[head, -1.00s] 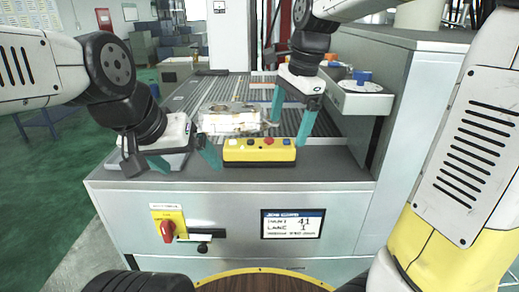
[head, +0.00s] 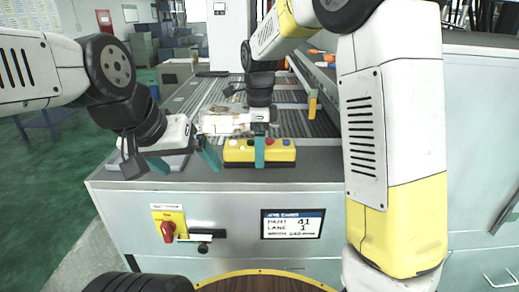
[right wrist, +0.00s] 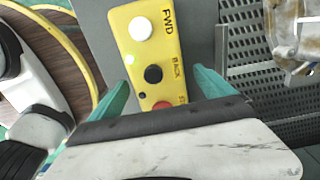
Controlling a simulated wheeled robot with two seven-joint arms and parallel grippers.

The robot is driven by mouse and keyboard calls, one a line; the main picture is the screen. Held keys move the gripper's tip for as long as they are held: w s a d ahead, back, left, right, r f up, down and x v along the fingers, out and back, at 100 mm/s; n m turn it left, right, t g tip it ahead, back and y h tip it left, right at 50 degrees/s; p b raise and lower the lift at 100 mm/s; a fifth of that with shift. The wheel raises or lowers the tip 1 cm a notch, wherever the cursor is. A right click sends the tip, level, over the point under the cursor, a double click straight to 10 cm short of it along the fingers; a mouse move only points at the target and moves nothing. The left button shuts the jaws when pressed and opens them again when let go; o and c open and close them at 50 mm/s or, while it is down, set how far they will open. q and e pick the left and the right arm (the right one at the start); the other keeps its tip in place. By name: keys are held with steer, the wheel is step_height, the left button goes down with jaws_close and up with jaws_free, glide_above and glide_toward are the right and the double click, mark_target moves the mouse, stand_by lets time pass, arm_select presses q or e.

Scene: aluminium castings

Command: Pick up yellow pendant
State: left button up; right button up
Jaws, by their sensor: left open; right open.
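The yellow pendant (head: 234,151), a box with several coloured buttons, lies on the grey cabinet top near its front edge. In the right wrist view the pendant (right wrist: 161,45) shows white, black and red buttons and the labels FWD and BACK. My right gripper (head: 259,152) is open and in front of the pendant in the head view. In the right wrist view its teal fingers (right wrist: 158,90) stand on either side of the pendant, with a gap at each side. My left gripper (head: 180,160) is open and empty, left of the pendant.
A metal casting (head: 222,122) lies just behind the pendant, and its edge shows in the right wrist view (right wrist: 298,35). A slatted conveyor (head: 210,88) runs back behind it. A red rotary switch (head: 168,230) and a display (head: 292,224) are on the cabinet front.

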steer(key=shift+f, duration=0.25)
steer(key=c, duration=2)
jaws_close()
steer(key=shift+r, duration=0.15)
